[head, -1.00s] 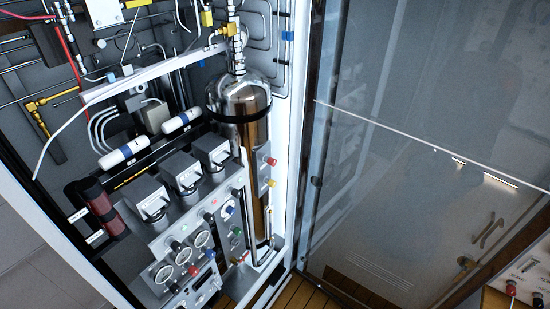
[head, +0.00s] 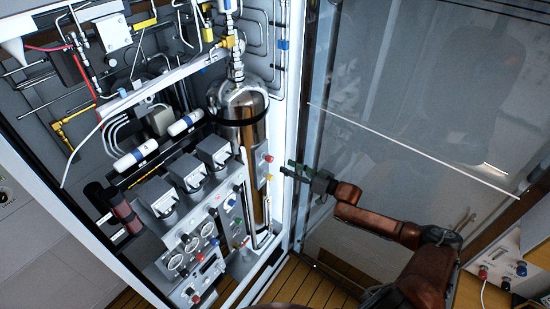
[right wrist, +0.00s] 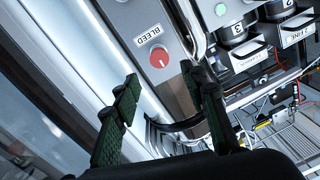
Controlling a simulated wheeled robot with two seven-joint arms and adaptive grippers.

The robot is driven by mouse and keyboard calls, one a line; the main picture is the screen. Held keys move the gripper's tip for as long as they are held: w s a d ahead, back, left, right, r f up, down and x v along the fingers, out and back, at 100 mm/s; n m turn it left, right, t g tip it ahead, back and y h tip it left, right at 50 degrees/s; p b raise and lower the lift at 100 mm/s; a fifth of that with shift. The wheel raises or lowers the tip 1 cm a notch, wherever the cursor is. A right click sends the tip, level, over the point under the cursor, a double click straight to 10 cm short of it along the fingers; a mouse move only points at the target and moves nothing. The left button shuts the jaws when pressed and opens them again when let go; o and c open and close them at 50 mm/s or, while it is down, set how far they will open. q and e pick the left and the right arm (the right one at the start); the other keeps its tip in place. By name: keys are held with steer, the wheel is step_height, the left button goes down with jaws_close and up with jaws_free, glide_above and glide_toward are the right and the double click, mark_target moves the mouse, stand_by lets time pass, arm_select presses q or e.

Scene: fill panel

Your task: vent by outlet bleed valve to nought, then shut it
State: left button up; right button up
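A red knob (right wrist: 158,57) under an upside-down BLEED label (right wrist: 149,33) shows on a grey strip in the right wrist view. A small pale mark is on its face. I cannot read whether it is open or shut. In the head view it looks to be the red knob (head: 268,158) on the right edge of the cabinet. My right gripper (head: 287,167) is open and empty, just right of the knobs. Its fingers (right wrist: 158,88) stand apart in the wrist view, short of the red knob and not touching it. My left gripper is not in view.
A steel cylinder (head: 240,105) stands behind the strip. Round gauges (head: 192,245) sit on the lower panel, their readings too small to tell. A glass door (head: 400,130) stands to the right behind my arm.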

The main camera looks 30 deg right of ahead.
mark_target(272, 159)
steer(key=p+x, duration=0.1)
steer(key=x, duration=0.5)
steer(key=shift+w+r, duration=0.1)
steer(key=shift+w+a, duration=0.2)
steer(key=shift+w, duration=0.15)
steer(key=shift+w+a, duration=0.1)
steer(key=shift+w, duration=0.15)
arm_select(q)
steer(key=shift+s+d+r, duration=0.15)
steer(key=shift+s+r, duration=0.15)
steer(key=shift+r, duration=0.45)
arm_select(e)
steer(key=shift+c, duration=0.4)
jaws_close()
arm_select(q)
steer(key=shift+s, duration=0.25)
